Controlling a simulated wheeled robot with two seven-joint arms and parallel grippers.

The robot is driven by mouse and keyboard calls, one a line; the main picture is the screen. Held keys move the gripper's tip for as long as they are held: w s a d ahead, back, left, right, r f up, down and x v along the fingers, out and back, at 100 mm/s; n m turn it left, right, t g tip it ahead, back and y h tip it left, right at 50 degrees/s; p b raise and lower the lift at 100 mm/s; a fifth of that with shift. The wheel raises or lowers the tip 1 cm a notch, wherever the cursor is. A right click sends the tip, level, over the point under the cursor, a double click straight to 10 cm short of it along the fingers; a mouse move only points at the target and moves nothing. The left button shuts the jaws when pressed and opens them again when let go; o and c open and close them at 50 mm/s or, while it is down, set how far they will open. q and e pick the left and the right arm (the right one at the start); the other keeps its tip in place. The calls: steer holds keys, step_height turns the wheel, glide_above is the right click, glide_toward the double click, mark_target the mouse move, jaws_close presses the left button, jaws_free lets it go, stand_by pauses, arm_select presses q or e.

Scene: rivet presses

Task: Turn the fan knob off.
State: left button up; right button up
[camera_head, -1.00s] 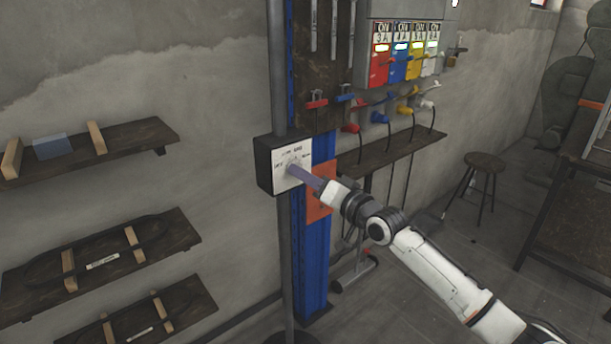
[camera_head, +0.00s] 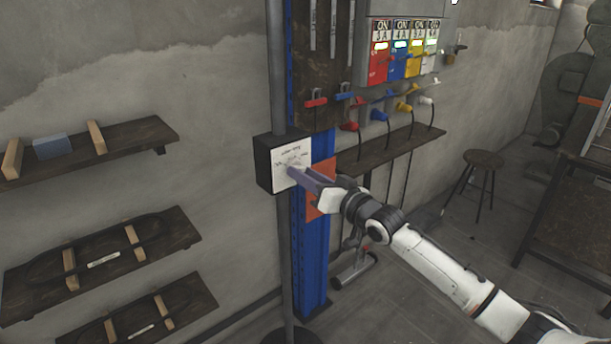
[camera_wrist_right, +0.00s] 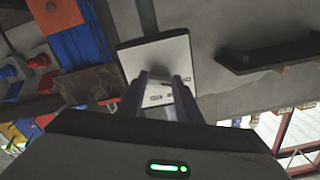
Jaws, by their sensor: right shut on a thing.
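The fan control box (camera_head: 264,164) is dark with a white labelled face, mounted on a grey pole. Its knob sits mid-face and is mostly hidden by my right gripper's fingertips (camera_head: 296,172). My right gripper comes in from the lower right and is shut on the knob. In the right wrist view, the box's white face (camera_wrist_right: 177,57) lies ahead of the two fingers (camera_wrist_right: 165,93), which reach its middle. The knob's exact pointer position cannot be read. My left gripper is not in view.
A blue post (camera_head: 315,245) with an orange plate (camera_head: 320,203) stands just right of the box. Coloured switch boxes (camera_head: 405,55) and hanging plugs are on the wall further right. Dark shelves (camera_head: 100,260) are at the left. A stool (camera_head: 484,160) stands right.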

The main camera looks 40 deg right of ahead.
steer(key=shift+f, duration=0.1)
steer(key=o, duration=1)
steer(key=shift+o, duration=0.2)
steer(key=shift+s, duration=0.15)
steer(key=s, duration=1)
steer(key=shift+d, duration=0.4)
steer(key=s+a+f+n+g, duration=0.15)
steer(key=s+a+f, duration=0.25)
steer(key=f, duration=0.4)
steer(key=s+a+f+g, duration=0.2)
steer(key=s+a+f, duration=0.1)
steer(key=f, duration=0.5)
steer(key=s+a+f+n+g, duration=0.15)
steer(key=s+a+f, duration=0.25)
steer(key=f, duration=0.4)
steer(key=s+a+f+n+g, duration=0.2)
steer(key=s+a+f+g, duration=0.2)
steer(key=s+a+f, duration=0.7)
steer(key=s+a, duration=0.2)
steer(key=s, duration=0.1)
steer(key=shift+a+f+g+y, duration=0.25)
steer(key=shift+g+y, duration=0.05)
steer(key=shift+y, duration=0.1)
